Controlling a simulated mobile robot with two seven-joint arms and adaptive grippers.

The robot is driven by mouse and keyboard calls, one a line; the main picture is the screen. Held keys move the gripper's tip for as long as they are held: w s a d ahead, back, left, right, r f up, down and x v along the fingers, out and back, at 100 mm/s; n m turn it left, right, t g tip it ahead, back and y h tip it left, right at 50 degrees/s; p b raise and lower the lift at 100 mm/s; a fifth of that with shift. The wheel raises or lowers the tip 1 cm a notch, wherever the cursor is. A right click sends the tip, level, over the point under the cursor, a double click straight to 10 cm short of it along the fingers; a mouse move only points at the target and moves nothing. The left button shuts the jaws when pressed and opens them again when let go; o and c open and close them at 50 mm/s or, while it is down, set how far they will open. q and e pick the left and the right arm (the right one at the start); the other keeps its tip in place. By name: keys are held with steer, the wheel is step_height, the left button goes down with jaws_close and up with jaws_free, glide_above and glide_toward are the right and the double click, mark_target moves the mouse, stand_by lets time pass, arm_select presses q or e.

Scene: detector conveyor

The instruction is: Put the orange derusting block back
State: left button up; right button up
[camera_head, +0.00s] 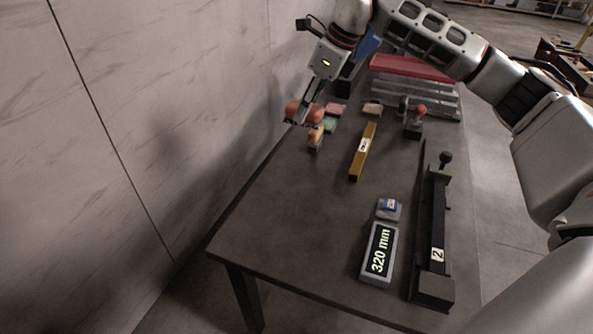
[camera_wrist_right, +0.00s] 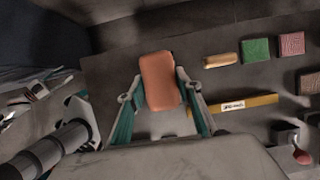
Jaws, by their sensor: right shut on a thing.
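The orange derusting block (camera_wrist_right: 158,82) is held between the two fingers of my right gripper (camera_wrist_right: 165,98), which is shut on it. In the head view the orange block (camera_head: 292,109) shows on both sides of a finger of the right gripper (camera_head: 302,118), near the table's left edge. How high it is above the table is hard to tell. A tan block (camera_head: 315,134), a green block (camera_head: 330,125) and a pink block (camera_head: 335,109) form a row beside it. My left gripper is not in view.
A yellow bar (camera_head: 363,150) lies mid-table (camera_head: 300,220). A 320 mm display (camera_head: 378,252) and a long black fixture (camera_head: 434,230) stand nearer. A reddish block (camera_head: 372,108) and a red-knobbed device (camera_head: 414,122) are farther back. A wall (camera_head: 120,130) runs along the left.

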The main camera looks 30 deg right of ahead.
steer(key=f+b, duration=0.1)
steer(key=f, duration=1.3)
steer(key=shift+s+f, duration=0.2)
step_height(320, 180, down, 5)
steer(key=shift+b, duration=0.45)
steer(key=shift+w+f, duration=0.1)
steer(key=shift+f, duration=0.05)
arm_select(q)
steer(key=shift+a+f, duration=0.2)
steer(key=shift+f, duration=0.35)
arm_select(e)
steer(key=shift+f, duration=0.1)
steer(key=o, duration=1)
